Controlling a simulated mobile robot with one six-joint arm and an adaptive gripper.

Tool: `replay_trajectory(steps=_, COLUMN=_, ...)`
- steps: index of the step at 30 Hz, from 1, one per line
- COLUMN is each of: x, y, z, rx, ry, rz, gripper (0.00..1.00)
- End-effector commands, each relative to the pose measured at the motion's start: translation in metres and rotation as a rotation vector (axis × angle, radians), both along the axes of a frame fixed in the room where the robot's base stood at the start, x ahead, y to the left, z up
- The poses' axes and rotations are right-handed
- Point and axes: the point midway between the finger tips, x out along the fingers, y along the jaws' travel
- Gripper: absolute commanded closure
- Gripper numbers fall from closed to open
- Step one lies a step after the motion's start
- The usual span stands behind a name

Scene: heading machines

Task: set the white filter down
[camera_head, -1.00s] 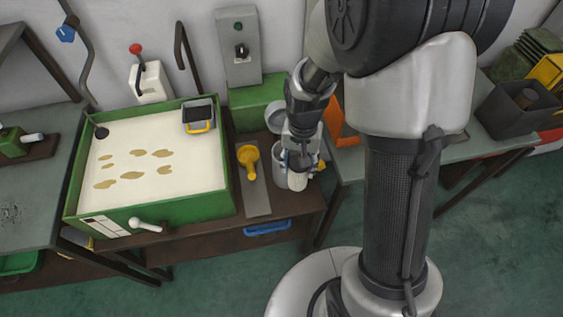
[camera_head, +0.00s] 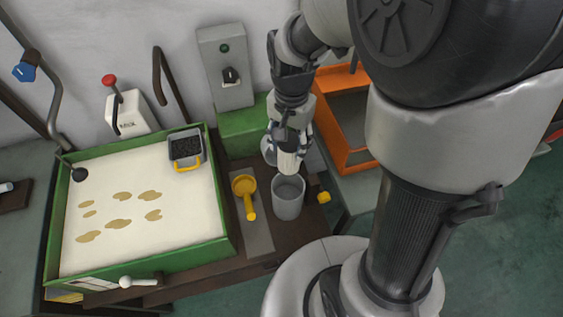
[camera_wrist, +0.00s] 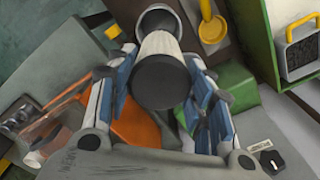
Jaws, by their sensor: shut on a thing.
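The white filter (camera_head: 288,161) is a short pale cylinder. My gripper (camera_head: 290,146) is shut on it and holds it upright, just behind and above a grey open canister (camera_head: 288,199) on the brown bench. In the wrist view the filter (camera_wrist: 158,50) sits between the blue-padded fingers of my gripper (camera_wrist: 160,88), its dark round end facing the camera. The canister's open mouth (camera_wrist: 157,20) shows just past the filter. The filter hides part of a round grey lid behind it.
A yellow scoop (camera_head: 245,190) lies left of the canister. A green-framed tray of white material (camera_head: 228,240) stands further left, with a dark-filled container (camera_head: 186,148) on its rim. An orange frame (camera_head: 366,160) is at right. A small yellow piece (camera_head: 324,197) lies right of the canister.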

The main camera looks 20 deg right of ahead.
Motion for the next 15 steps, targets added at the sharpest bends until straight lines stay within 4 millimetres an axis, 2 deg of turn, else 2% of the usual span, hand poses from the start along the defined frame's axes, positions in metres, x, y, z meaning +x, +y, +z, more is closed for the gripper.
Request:
replay_trajectory(steps=1, x=-0.002, y=0.000, z=-0.018, rx=0.000, ry=0.007, rz=0.000, gripper=0.97)
replay_trajectory(steps=9, x=-0.002, y=0.000, z=-0.093, rx=0.000, ry=0.007, rz=0.001, gripper=0.97)
replay_trajectory(steps=15, x=-0.001, y=0.000, z=-0.130, rx=0.000, ry=0.004, rz=0.001, gripper=0.97)
